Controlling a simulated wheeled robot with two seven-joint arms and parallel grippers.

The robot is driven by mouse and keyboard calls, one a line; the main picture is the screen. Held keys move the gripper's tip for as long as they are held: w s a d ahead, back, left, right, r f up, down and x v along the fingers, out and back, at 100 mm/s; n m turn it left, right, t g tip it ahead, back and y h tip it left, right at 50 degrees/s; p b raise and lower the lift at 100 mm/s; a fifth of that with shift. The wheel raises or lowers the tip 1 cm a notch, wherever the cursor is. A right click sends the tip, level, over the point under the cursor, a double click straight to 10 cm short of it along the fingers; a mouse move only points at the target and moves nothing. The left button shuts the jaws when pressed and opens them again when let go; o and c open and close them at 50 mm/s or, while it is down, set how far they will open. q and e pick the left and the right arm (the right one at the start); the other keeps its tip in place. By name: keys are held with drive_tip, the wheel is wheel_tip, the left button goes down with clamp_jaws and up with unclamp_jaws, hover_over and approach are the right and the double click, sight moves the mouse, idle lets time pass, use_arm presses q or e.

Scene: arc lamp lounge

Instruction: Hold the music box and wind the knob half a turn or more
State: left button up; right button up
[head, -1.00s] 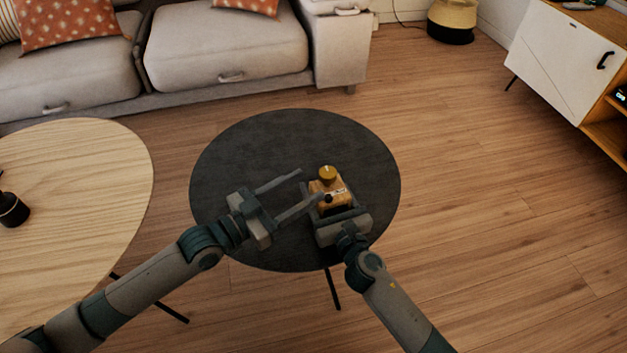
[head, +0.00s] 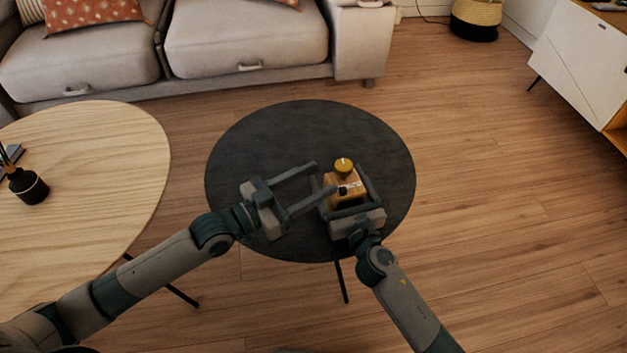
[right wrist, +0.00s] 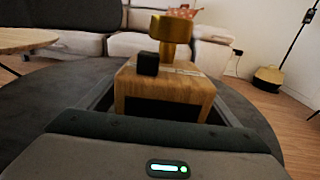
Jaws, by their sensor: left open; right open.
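The music box (head: 340,184) is a small wooden box standing on the round black table (head: 270,130). A brass knob (head: 344,165) sits on its far side, and a small black block is on its near side. The box (right wrist: 165,88), the knob (right wrist: 175,30) and the black block (right wrist: 148,63) also show in the right wrist view. My right gripper (head: 346,186) is open, with its fingers on either side of the box. My left gripper (head: 324,177) is open and empty, left of the box, its fingertips pointing toward it. Contact with the box cannot be told.
A pale wooden table (head: 90,170) with a dark reed diffuser (head: 27,186) stands at left. A grey sofa (head: 245,45) is behind, and a white cabinet (head: 580,60) is at far right. The back of the black table is clear.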

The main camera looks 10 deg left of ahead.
drive_tip(key=v, duration=1.2)
drive_tip(key=shift+s+d, duration=0.1)
idle(0.4)
